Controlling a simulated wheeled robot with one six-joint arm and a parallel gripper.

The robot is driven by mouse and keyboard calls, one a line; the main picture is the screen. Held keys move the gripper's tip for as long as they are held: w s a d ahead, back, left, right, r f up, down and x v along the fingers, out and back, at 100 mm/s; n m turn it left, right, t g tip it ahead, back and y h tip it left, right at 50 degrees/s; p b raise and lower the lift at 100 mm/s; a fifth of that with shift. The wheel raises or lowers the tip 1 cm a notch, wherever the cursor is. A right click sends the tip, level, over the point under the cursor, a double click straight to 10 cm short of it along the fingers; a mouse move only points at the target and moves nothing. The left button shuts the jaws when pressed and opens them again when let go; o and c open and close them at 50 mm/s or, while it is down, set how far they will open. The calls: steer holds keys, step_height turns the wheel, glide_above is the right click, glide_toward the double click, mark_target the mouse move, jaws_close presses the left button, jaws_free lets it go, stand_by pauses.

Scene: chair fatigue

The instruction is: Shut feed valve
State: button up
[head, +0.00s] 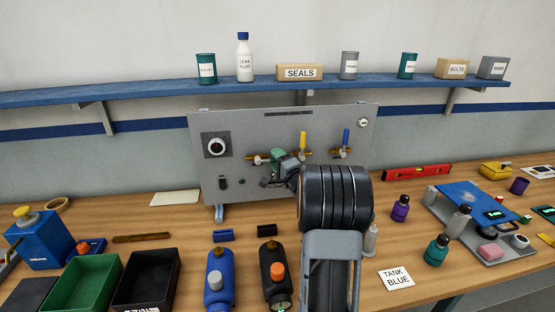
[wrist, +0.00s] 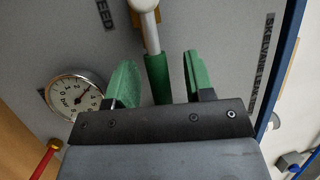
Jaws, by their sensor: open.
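In the wrist view, a green lever handle (wrist: 157,78) on a pale stem lies between my gripper's (wrist: 160,80) two green-padded fingers. A label ending in "EED" (wrist: 106,14) is on the panel near it. The fingers are open, with a visible gap on the handle's right; whether the left finger touches it is unclear. In the head view, my gripper (head: 279,166) is at the lower middle of the grey panel (head: 240,178), where my arm hides part of it. A yellow-handled valve (head: 302,140) and a blue-handled valve (head: 346,137) stand to the right.
A dial gauge (wrist: 75,97) is close to the left finger in the wrist view. Bottles (head: 219,280), bins (head: 80,283) and a "TANK BLUE" card (head: 397,278) lie on the bench. A blue shelf (head: 140,93) runs above.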

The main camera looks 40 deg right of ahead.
jaws_close()
stand_by(0.5)
